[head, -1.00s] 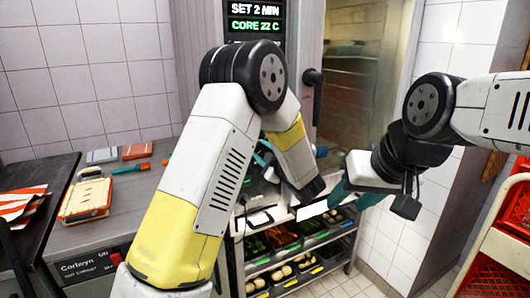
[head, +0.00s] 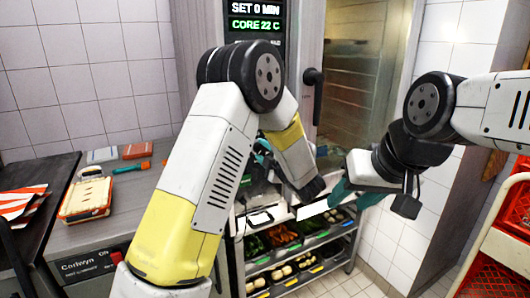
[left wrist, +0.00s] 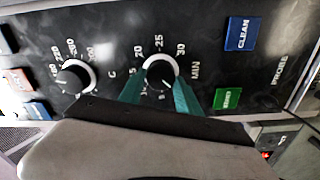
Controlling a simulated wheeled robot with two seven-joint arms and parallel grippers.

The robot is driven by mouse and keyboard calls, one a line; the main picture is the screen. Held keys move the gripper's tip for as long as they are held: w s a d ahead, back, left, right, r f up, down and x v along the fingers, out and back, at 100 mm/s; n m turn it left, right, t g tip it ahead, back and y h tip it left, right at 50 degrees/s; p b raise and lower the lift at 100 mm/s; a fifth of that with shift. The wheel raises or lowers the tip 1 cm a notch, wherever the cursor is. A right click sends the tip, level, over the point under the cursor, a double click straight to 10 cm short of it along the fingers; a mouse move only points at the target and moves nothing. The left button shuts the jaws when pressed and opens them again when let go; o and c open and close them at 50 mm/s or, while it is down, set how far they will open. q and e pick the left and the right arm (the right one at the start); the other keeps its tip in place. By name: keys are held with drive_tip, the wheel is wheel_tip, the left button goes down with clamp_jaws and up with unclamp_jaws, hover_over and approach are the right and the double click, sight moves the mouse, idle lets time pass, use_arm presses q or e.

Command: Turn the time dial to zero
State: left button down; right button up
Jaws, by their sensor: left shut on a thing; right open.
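The time dial (left wrist: 160,74), a black knob on a pale ring marked MIN, is on the dark control panel in the left wrist view. My left gripper (left wrist: 159,86) has its teal fingers on either side of the dial and is shut on it. In the head view the left gripper (head: 262,158) is mostly hidden behind my arm, and the dial is hidden. The display (head: 254,17) reads SET 0 MIN and CORE 22 C. My right gripper (head: 341,192) is open, in front of the cabinet and away from the dial.
A second dial marked C (left wrist: 74,76) is left of the time dial. A blue CLEAN button (left wrist: 240,33) and a green button (left wrist: 227,98) are to its right. A rack with food trays (head: 290,262) stands below. A red crate trolley (head: 500,250) is at right.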

use_arm(q)
drive_tip(key=c, duration=0.9)
unclamp_jaws()
drive_tip(key=shift+s+d, duration=0.1)
drive_tip(key=v, duration=0.7)
drive_tip(key=shift+s+d, duration=0.15)
drive_tip(key=shift+s, duration=0.1)
